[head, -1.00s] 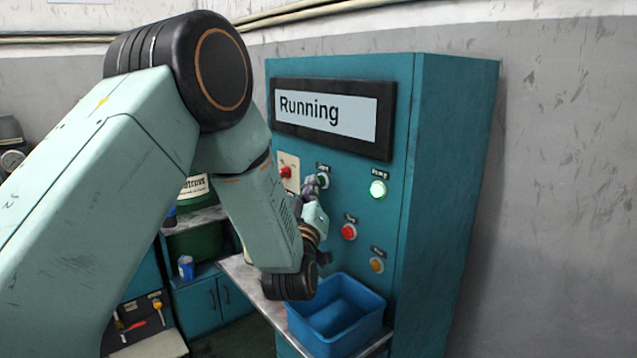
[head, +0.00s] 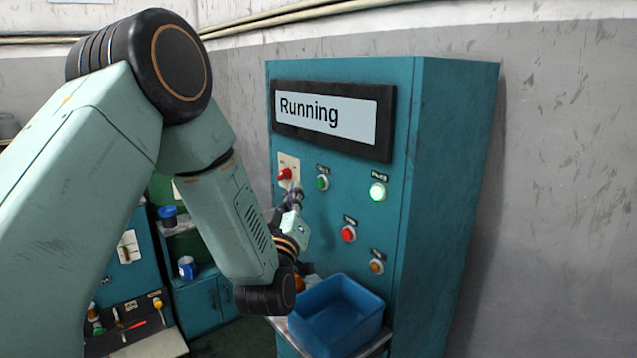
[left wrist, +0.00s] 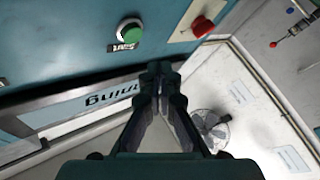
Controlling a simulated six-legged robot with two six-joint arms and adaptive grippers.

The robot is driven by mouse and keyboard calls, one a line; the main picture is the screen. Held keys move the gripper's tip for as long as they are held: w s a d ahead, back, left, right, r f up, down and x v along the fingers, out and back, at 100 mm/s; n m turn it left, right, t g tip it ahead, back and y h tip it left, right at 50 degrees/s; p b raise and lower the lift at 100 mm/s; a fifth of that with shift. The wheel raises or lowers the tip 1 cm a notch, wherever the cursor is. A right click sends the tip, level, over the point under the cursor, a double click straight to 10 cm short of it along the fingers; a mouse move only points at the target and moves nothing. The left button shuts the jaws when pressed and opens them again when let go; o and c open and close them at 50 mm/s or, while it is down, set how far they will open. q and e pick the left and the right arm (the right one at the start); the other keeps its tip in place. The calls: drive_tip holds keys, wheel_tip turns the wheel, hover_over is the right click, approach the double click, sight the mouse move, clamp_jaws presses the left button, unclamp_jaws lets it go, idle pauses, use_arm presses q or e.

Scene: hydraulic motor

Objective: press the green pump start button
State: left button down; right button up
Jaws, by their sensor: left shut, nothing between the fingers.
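My left gripper (head: 294,196) is in front of the panel, below the red switch and left of the dim green button, apart from that button. In the left wrist view my closed fingers (left wrist: 160,72) point past the panel with nothing between them. The dim green button (left wrist: 130,31) shows at upper left there. My right gripper is out of view.
The display (head: 325,115) reads "Running". A red switch (head: 285,174) on a pale plate, a red button (head: 349,233) and an amber button (head: 376,266) are on the panel. A blue bin (head: 335,312) stands below.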

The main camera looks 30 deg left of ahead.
use_arm(q)
drive_tip(key=shift+s+a+p, duration=0.15)
drive_tip(key=shift+s+a, duration=0.05)
drive_tip(key=shift+s, duration=0.3)
drive_tip(key=shift+s+a+p, duration=0.15)
drive_tip(key=shift+s+a, duration=0.05)
drive_tip(key=shift+s, duration=0.3)
